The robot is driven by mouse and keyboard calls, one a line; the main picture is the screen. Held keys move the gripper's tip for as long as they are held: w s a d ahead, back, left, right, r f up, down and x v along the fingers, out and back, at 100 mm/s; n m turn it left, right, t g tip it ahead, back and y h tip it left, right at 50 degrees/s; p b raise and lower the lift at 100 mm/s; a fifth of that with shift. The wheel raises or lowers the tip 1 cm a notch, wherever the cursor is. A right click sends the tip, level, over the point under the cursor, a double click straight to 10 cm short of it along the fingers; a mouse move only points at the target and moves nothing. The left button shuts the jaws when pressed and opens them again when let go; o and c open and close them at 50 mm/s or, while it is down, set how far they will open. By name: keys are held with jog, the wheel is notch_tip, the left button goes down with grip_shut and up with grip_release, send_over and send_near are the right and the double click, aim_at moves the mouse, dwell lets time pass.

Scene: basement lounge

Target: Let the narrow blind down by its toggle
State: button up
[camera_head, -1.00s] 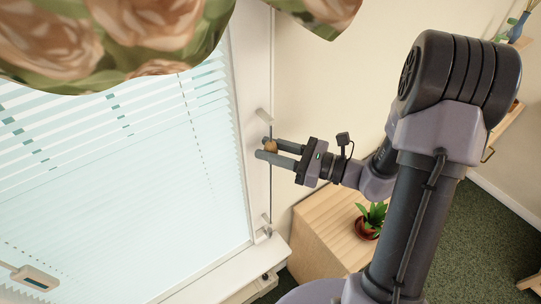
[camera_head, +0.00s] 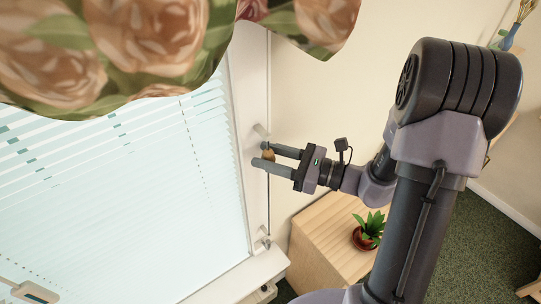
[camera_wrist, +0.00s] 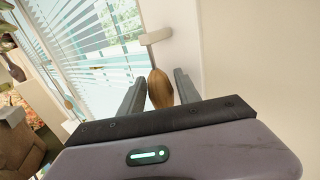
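The toggle is a small brown wooden acorn-shaped knob (camera_head: 268,155) beside the right edge of the window frame. It also shows in the wrist view (camera_wrist: 160,89), upright between my two fingers. My gripper (camera_head: 263,155) reaches in from the right, fingers on either side of the toggle and looking closed on it; any small gap is hard to make out. In the wrist view my gripper (camera_wrist: 159,92) is just below a pale bracket. The white slatted blind (camera_head: 120,190) covers the window; its slats also show in the wrist view (camera_wrist: 85,40). Its top is hidden.
A flowered valance (camera_head: 150,45) hangs across the top. Pale brackets stick out above (camera_head: 261,130) and below (camera_head: 264,241) my gripper. A wooden cabinet (camera_head: 315,235) with a potted plant (camera_head: 367,232) stands below right, next to the sill (camera_head: 240,278).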

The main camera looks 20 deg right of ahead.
jog(key=v, duration=1.7)
jog(key=shift+s+b, duration=0.25)
jog(key=shift+b, duration=0.1)
jog(key=shift+d, duration=0.1)
jog(key=s+a+f+n+g+h+b, duration=0.2)
jog(key=s+a+f+n+h+b, duration=0.2)
jog(key=a+n+b, duration=0.5)
jog(key=s+a+f+n+g+h+b, duration=0.3)
jog(key=a+f+n+h+b, duration=0.5)
jog(key=f+n+b, duration=0.3)
jog(key=shift+s+a+f+n+b, duration=0.2)
jog(key=shift+s+a+n+b, duration=0.2)
jog(key=shift+s+n+b, duration=0.25)
